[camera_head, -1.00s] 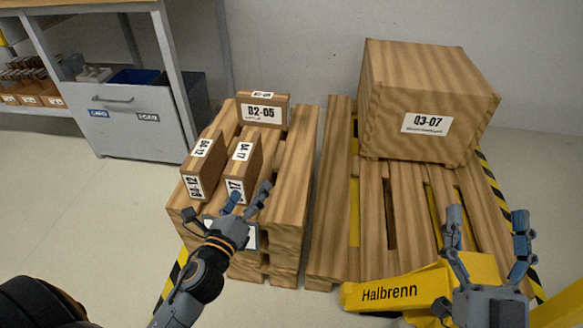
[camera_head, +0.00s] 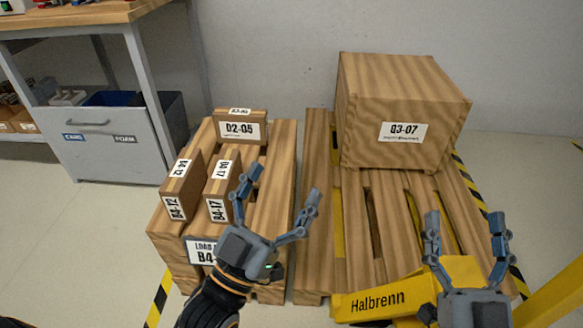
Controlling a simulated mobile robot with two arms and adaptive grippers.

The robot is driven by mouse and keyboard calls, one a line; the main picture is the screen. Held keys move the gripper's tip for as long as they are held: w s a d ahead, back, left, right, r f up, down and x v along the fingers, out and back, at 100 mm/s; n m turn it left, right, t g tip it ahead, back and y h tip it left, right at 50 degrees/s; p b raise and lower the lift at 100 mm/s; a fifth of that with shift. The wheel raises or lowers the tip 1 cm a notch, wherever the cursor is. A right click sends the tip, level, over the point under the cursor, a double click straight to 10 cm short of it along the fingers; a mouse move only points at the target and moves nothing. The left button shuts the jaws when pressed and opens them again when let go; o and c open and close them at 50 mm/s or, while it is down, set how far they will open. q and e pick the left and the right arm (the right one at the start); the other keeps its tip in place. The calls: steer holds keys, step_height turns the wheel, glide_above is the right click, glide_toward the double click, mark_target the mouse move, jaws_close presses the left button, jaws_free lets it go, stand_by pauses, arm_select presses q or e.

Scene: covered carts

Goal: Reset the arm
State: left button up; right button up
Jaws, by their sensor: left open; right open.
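My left gripper (camera_head: 279,203) is open and empty. It is raised in front of the left pallet stack (camera_head: 270,180), with its fingers spread and pointing away from me. It hides part of the stack's front and right side. My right gripper (camera_head: 467,232) is open and empty at the lower right, above a yellow piece marked Halbrenn (camera_head: 385,298). Its two fingers point up in the picture, in front of the right pallet (camera_head: 398,225). Neither gripper appears to hold anything.
Wooden boxes B4-12 (camera_head: 177,190), B4-17 (camera_head: 218,190) and D2-05 (camera_head: 240,129) stand on the left stack. A large wooden box Q3-07 (camera_head: 400,110) stands on the right pallet. A workbench (camera_head: 80,14) with a grey drawer unit (camera_head: 110,150) is at the upper left. Floor at the left is clear.

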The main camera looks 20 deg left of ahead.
arm_select(q)
steer(key=shift+w, duration=0.1)
arm_select(e)
steer(key=shift+r, duration=0.15)
